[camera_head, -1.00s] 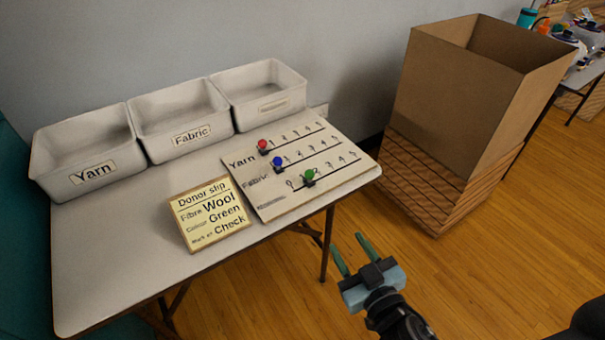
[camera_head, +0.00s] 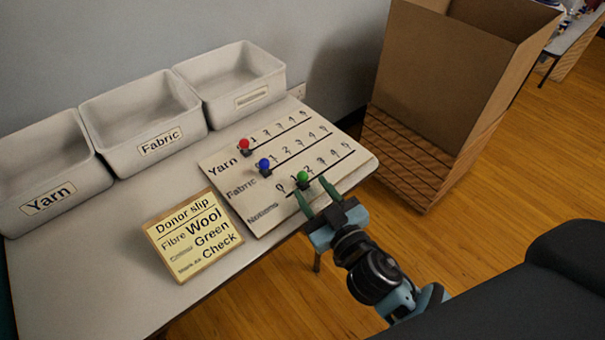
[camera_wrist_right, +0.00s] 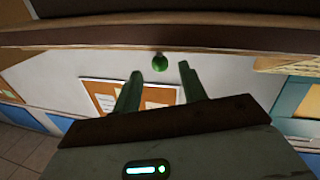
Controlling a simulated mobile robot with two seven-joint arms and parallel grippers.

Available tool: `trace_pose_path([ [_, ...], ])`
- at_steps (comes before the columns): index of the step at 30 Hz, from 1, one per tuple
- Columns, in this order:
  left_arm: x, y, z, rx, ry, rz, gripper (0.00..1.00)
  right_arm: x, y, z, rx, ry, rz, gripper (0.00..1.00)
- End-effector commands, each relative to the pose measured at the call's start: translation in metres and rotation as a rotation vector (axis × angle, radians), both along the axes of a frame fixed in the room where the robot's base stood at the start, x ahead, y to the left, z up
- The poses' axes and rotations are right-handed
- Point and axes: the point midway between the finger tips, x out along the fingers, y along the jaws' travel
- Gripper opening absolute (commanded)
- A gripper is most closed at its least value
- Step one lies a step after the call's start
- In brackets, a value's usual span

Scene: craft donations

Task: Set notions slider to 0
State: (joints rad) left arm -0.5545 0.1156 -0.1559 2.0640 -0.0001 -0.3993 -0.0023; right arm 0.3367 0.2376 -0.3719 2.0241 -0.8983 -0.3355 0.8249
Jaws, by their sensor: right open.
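The notions slider's green knob (camera_head: 303,177) is on the bottom row of the slider board (camera_head: 262,212), near the mark 1. My right gripper (camera_head: 314,189) is open, its two green fingers pointing at the green knob from the table's front edge. In the right wrist view the green knob (camera_wrist_right: 160,62) shows beyond and between the fingertips (camera_wrist_right: 160,82), apart from them. The red knob (camera_head: 244,145) and blue knob (camera_head: 264,165) stand at the left ends of the upper rows. My left gripper is not in view.
A donor slip sign (camera_head: 193,236) stands left of the board. Three white bins, one labelled Yarn (camera_head: 45,165) and one Fabric (camera_head: 150,140), line the wall side of the table (camera_head: 100,285). A tall cardboard box (camera_head: 440,80) stands on the floor at right.

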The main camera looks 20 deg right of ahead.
Motion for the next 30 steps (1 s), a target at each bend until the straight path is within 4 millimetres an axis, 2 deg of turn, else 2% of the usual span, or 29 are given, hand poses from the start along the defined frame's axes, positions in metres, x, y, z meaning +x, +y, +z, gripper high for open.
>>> trace_pose_path([
  [3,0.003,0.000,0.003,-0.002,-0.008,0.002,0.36,0.018,0.002,0.001,-0.003,-0.003,-0.001,0.42],
  [10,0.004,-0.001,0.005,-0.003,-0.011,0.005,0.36,0.043,0.006,0.000,-0.002,0.000,-0.001,0.42],
  [23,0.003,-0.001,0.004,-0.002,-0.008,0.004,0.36,0.050,0.007,0.000,-0.001,0.001,0.000,0.42],
  [30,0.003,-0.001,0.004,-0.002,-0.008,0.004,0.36,0.050,0.007,0.000,0.000,0.001,0.000,0.11],
])
